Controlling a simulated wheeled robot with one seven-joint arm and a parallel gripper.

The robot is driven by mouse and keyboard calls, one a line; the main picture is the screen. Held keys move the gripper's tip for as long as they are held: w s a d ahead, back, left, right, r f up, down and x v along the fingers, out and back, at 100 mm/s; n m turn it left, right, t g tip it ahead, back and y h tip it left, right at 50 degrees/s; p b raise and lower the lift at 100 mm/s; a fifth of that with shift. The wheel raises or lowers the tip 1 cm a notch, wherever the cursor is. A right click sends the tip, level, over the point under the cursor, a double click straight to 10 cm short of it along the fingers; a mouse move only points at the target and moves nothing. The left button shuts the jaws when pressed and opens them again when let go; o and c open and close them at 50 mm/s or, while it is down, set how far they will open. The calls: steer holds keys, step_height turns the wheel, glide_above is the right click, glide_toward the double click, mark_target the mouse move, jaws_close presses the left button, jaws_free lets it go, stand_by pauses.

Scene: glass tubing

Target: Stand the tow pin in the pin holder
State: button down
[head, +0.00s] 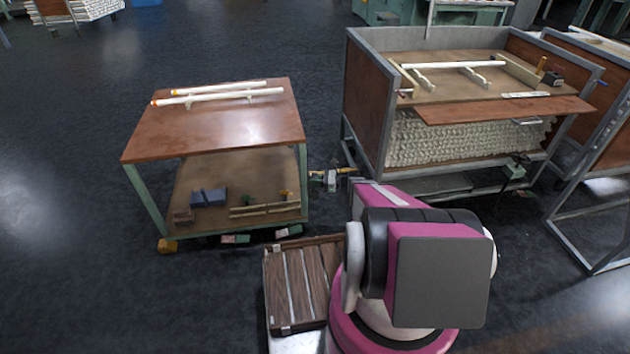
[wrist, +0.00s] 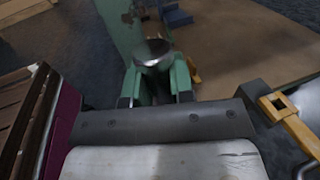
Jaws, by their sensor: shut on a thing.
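In the wrist view my gripper (wrist: 157,78) is shut on the tow pin (wrist: 152,52). The pin's round metallic head faces the camera between the two fingers. Its shank is hidden below the head, so I cannot tell what its lower end touches. I cannot make out the pin holder for certain in either view. In the head view my arm covers much of the lower middle, and the gripper and pin are not clearly told there.
A cart with a brown top (head: 220,125) carries long white tubes. Its lower shelf holds blue blocks (head: 208,197). A slatted wooden crate (head: 290,285) lies beside my base. A second bench (head: 500,107) stands at right. A yellow bracket (wrist: 290,115) is close by my gripper's right.

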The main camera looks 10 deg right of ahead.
steer(key=shift+f, duration=1)
steer(key=c, duration=0.9)
jaws_free()
steer(key=shift+d, duration=0.1)
steer(key=v, duration=1)
steer(key=shift+d, duration=0.3)
steer(key=shift+s, duration=0.1)
